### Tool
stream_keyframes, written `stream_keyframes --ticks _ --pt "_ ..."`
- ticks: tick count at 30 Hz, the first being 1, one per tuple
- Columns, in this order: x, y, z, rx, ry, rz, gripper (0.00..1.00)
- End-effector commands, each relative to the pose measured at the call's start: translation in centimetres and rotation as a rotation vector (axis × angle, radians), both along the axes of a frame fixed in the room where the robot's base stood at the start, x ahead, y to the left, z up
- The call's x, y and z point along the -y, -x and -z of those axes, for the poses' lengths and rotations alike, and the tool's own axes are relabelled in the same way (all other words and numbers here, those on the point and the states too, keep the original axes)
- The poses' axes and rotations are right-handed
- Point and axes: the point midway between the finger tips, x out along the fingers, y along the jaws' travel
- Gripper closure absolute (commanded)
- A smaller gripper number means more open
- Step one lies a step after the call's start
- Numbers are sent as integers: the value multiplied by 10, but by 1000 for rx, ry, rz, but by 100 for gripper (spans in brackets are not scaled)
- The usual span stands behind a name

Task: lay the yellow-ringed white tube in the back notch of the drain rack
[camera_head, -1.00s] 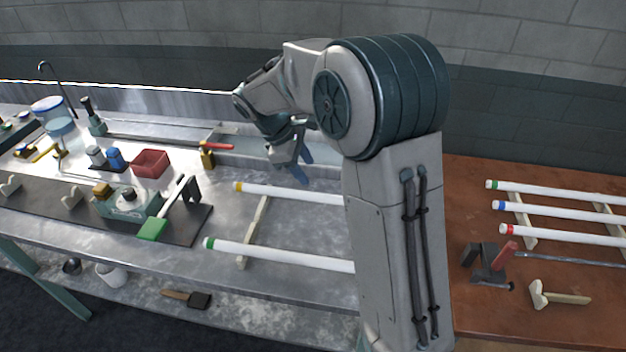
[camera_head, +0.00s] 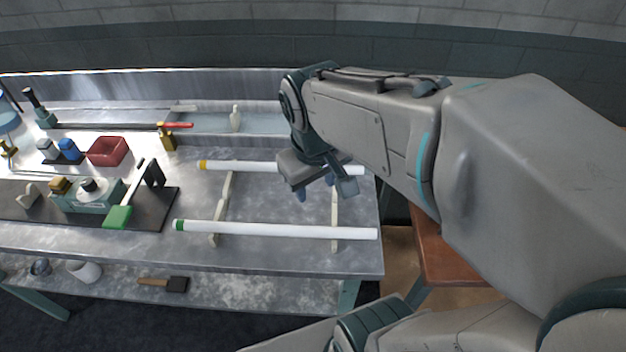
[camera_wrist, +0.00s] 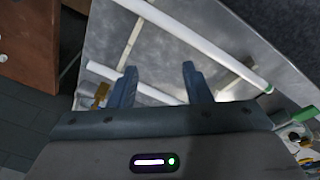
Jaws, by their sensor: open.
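The white tube with a yellow ring (camera_head: 235,167) lies across the back part of the pale drain rack (camera_head: 223,202) on the metal bench. Its yellow end points left; its middle is hidden behind my gripper, and a short piece shows to the right. My gripper (camera_head: 325,190) is open over the rack's back right part, close to this tube; contact cannot be told. In the wrist view the open fingers (camera_wrist: 157,84) appear empty, and the yellow ring cannot be made out there.
A green-ringed white tube (camera_head: 275,230) lies across the rack's front; it also shows in the wrist view (camera_wrist: 205,48). A trough with a pale upright support (camera_head: 235,118) is behind. A brown table (camera_head: 450,255) is at right.

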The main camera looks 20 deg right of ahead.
Motion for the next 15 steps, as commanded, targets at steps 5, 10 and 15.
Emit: stream_keyframes --ticks 5,10,15 --pt "0 31 9 60 -90 142 56" --pt "0 39 13 78 -122 189 56" --pt "0 39 13 78 -123 191 56"
